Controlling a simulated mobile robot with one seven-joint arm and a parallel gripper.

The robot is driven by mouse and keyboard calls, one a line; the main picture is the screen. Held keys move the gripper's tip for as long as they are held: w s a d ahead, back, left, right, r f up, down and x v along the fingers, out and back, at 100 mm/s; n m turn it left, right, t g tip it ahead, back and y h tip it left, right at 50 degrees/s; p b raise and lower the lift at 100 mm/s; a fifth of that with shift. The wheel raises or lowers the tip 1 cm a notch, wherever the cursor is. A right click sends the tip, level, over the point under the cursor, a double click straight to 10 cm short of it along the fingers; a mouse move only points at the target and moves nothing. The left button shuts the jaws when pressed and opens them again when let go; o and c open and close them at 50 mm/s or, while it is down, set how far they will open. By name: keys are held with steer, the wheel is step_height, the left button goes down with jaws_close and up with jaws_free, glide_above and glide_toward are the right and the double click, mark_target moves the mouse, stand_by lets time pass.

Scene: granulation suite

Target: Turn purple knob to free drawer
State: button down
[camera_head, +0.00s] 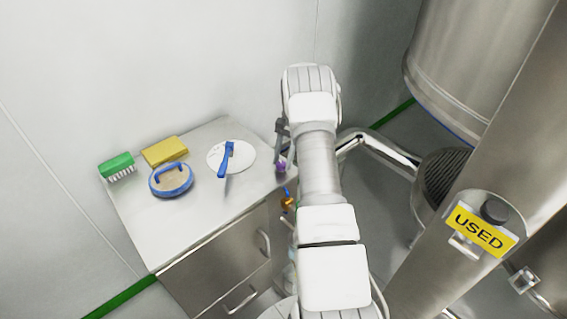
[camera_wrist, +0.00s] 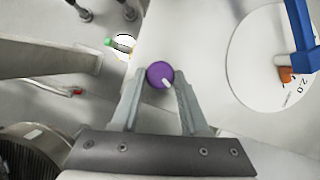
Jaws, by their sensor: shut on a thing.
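My gripper is shut on the knob. In the head view the purple knob (camera_head: 281,167) is a small patch at the right edge of the steel cabinet, partly hidden by my arm. The cabinet's drawer fronts (camera_head: 228,262) face the lower right and have bar handles. The drawers look shut.
On the cabinet top (camera_head: 190,222) stand a green brush (camera_head: 117,167), a yellow sponge (camera_head: 165,151), a blue-rimmed round item (camera_head: 171,180) and a white disc with a blue handle (camera_head: 231,157). Steel vessels and a yellow USED sign (camera_head: 479,231) stand at right.

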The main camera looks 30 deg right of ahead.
steer(key=n, duration=0.3)
steer(key=n+g+h+b, duration=0.1)
steer(key=n, duration=0.1)
steer(key=shift+w+a+n+g, duration=0.1)
steer(key=shift+w+n+g, duration=0.1)
steer(key=shift+n+g, duration=0.15)
steer(key=shift+n, duration=0.25)
steer(key=shift+h, duration=0.3)
steer(key=shift+c, duration=2)
jaws_free()
steer(key=shift+r, duration=0.1)
steer(key=p+v, duration=0.9)
steer(key=v, duration=0.2)
steer(key=shift+w+r, duration=0.15)
steer(key=shift+r, duration=0.2)
